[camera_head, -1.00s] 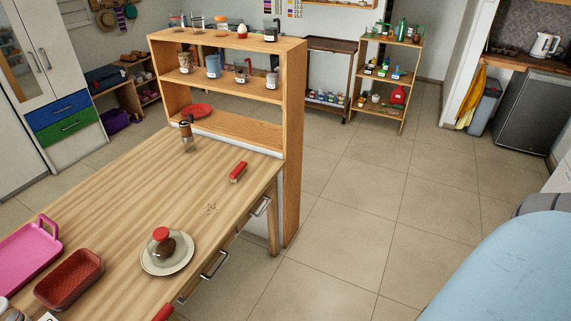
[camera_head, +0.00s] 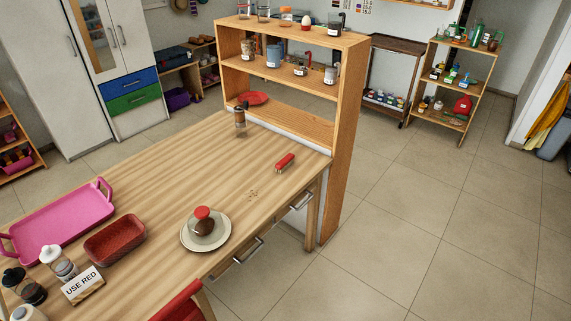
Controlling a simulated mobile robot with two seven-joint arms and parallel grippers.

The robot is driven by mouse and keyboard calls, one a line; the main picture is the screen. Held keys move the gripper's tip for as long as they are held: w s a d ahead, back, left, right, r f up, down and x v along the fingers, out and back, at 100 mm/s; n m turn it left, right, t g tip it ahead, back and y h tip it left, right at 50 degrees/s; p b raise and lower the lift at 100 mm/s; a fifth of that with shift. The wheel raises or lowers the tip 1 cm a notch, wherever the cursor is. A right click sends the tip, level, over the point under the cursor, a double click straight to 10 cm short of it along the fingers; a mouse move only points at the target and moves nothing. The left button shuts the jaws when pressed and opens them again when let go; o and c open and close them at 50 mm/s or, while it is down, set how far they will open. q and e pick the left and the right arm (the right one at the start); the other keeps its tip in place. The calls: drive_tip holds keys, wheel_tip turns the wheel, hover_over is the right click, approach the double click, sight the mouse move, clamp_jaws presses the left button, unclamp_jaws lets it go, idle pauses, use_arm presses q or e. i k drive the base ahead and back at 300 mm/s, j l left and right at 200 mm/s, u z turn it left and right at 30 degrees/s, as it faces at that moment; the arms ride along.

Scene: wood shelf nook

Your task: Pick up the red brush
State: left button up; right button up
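The red brush (camera_head: 285,162) lies on the wooden table (camera_head: 160,175), near its far right corner and in front of the shelf unit. It has a red top with bristles showing under its lower end. Nothing touches it. Neither of my grippers is in view.
On the table are a plate with a red-topped dome (camera_head: 203,220), a dark red dish (camera_head: 115,238), a pink tray (camera_head: 66,222), a "USE RED" sign (camera_head: 83,286) and a brown-topped grinder (camera_head: 240,122). A wooden shelf (camera_head: 345,140) borders the far end. Floor on the right is clear.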

sight(287, 161)
drive_tip(key=u, duration=0.25)
drive_tip(key=i+l+u, duration=0.1)
drive_tip(key=u, duration=0.25)
drive_tip(key=i+l+u, duration=0.1)
drive_tip(key=l+u, duration=0.6)
drive_tip(key=i+l+u, duration=0.1)
drive_tip(key=l, duration=0.2)
drive_tip(key=i+l, duration=0.1)
drive_tip(key=l, duration=0.25)
drive_tip(key=l+u, duration=0.15)
drive_tip(key=l, duration=0.15)
drive_tip(key=i+l, duration=0.5)
